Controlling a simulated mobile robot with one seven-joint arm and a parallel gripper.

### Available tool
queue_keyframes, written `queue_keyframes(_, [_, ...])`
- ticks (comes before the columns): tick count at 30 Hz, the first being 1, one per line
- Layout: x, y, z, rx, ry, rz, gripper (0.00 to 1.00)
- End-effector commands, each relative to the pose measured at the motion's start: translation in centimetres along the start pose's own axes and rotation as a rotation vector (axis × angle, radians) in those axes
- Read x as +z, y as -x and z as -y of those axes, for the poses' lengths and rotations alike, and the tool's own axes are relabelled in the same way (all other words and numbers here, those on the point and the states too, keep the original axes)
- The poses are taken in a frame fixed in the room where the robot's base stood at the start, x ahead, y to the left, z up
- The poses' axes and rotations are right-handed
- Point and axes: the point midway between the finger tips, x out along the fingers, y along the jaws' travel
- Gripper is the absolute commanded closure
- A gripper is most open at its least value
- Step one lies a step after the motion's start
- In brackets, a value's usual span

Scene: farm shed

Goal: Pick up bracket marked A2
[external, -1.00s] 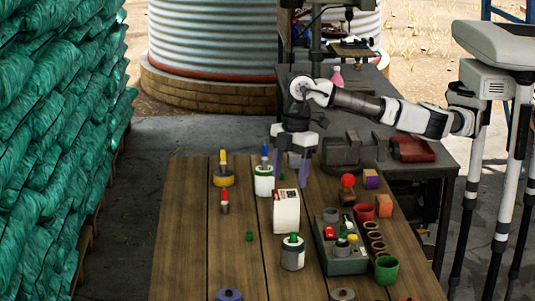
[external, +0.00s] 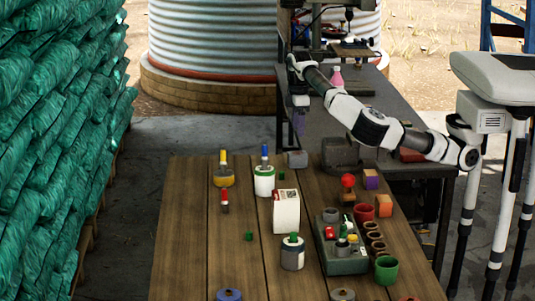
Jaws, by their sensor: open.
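I cannot make out any bracket marked A2; no such marking is legible at this size. A small grey block-like piece (external: 297,159) sits at the far edge of the wooden table, and I cannot tell whether it is a bracket. My gripper (external: 299,128) is open and points down. It appears beyond the table's far edge, above and behind the grey piece in the picture, with nothing visible between its fingers.
The wooden table (external: 185,240) holds a white box (external: 286,212), a white pot (external: 264,186), a grey-green tray (external: 345,266) and several cups. A dark workbench (external: 395,100) with a pink bottle (external: 337,77) stands behind. Stacked green bags (external: 60,130) line the left. The table's left front is clear.

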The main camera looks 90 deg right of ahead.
Motion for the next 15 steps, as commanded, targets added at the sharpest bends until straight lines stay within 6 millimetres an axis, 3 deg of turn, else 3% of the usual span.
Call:
queue_keyframes(6, [-0.1,-3.3,0.1,0.0,0.001,0.0,0.36])
queue_keyframes(15, [-0.1,-5.3,0.0,0.0,0.0,0.002,0.36])
